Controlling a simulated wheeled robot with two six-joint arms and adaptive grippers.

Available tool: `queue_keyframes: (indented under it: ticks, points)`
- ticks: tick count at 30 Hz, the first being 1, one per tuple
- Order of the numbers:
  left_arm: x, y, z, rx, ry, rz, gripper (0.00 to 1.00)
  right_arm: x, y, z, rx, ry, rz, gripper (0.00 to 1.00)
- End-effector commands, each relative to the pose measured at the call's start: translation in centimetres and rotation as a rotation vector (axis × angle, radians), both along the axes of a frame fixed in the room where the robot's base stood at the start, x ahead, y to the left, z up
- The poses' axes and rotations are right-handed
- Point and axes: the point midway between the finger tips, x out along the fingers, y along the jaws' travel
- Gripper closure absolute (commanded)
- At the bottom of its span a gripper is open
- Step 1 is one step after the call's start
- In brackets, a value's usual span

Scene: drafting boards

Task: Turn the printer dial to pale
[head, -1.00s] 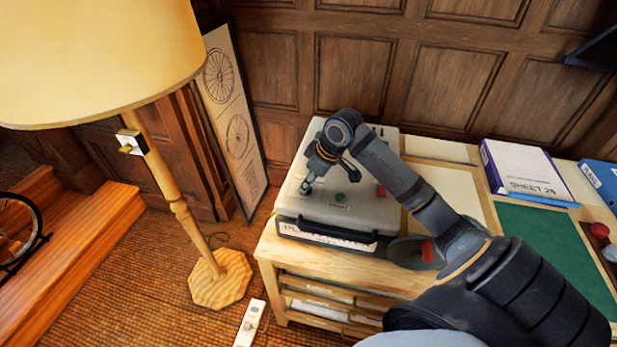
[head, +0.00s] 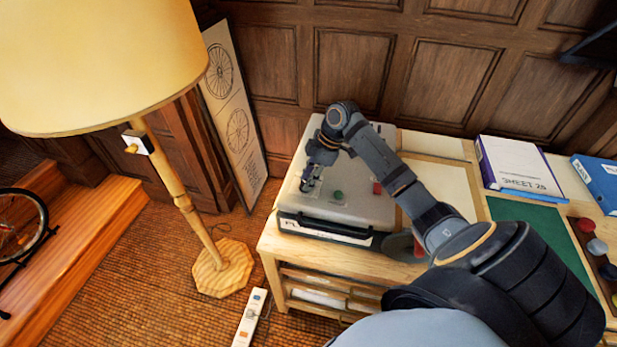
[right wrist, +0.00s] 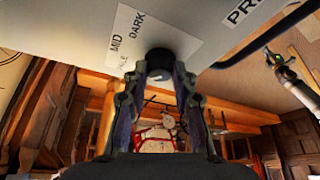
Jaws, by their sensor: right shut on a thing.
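The printer (head: 362,207) is a grey box with a black handle on its front, standing on the wooden desk. My right gripper (head: 308,186) points down onto the left part of its top. In the right wrist view, my right gripper (right wrist: 161,80) is shut on the dark round dial (right wrist: 160,58), one finger on each side. A white scale card (right wrist: 128,38) beside the dial reads MID and DARK, with a third word partly hidden, ending in LE. No pointer mark on the dial shows. My left gripper is not in view.
A green button (head: 337,196) and a red button (head: 377,188) are on the printer top, right of my gripper. A floor lamp (head: 180,190) stands left of the desk. A binder (head: 520,168) and a green mat (head: 530,228) lie to the right. A power strip (head: 249,318) is on the floor.

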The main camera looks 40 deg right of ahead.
Motion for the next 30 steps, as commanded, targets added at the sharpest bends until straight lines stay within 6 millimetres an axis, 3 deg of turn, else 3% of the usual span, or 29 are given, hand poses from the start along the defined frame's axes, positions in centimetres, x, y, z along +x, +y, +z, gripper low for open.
queue_keyframes:
  ticks: [17, 18, 22, 30]
  points:
    - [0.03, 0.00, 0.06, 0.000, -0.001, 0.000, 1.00, 0.03, 0.02, -0.01, 0.000, 0.000, 0.034, 1.00]
    - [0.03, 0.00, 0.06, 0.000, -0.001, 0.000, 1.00, 0.02, 0.02, -0.01, 0.000, 0.000, 0.034, 0.71]
    - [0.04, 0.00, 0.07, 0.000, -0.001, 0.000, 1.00, 0.02, 0.01, -0.01, 0.000, 0.000, 0.034, 0.53]
    - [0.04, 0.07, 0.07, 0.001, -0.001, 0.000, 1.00, 0.02, -0.01, 0.00, 0.000, 0.000, 0.034, 0.51]
